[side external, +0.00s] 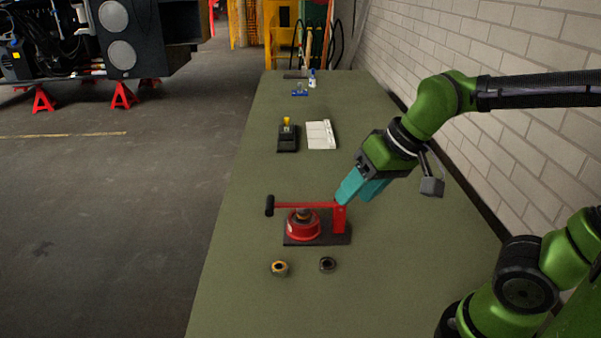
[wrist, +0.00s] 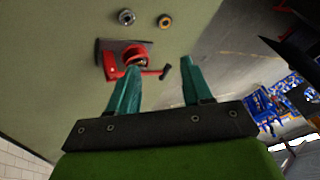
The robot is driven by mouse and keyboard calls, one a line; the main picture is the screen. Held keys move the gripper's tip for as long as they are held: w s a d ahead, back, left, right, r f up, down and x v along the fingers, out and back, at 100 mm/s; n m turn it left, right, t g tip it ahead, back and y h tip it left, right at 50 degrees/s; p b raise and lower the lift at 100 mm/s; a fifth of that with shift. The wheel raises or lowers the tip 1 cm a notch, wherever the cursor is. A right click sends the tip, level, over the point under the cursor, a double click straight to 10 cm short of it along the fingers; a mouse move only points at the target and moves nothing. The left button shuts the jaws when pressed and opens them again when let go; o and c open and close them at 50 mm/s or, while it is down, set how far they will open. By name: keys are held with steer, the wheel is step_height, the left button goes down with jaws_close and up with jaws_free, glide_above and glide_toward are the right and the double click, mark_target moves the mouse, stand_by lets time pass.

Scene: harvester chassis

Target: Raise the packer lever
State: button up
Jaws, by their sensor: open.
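The red packer lever (side external: 305,205) lies about level above its base in the side view, with a black grip (side external: 270,205) at its left end and a red post (side external: 339,219) at its right. It crosses a round red cup (side external: 303,224) on a dark base plate (side external: 318,239). My gripper (side external: 357,192) has teal fingers and is open, above and beside the post end. In the wrist view, the lever's black grip (wrist: 165,72) shows between the open fingers (wrist: 161,66), which appear apart from it. The left finger hides part of the lever.
Two small rings, one with an orange inside (side external: 279,268) and one dark (side external: 327,264), lie in front of the base. A dark device (side external: 288,137) and a white pad (side external: 321,135) lie farther back. A brick wall (side external: 520,75) borders the green table on the right.

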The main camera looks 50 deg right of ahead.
mark_target(269, 196)
steer(key=w+a+m+g+h, duration=0.2)
steer(key=w+m+h, duration=0.15)
steer(key=w, duration=0.85)
steer(key=w+a+m+g+h, duration=0.2)
steer(key=w+a+h, duration=0.15)
steer(key=w, duration=0.85)
steer(key=x, duration=1.7)
steer(key=shift+w+d+r, duration=0.1)
steer(key=shift+w+d, duration=0.2)
steer(key=shift+c, duration=0.4)
jaws_close()
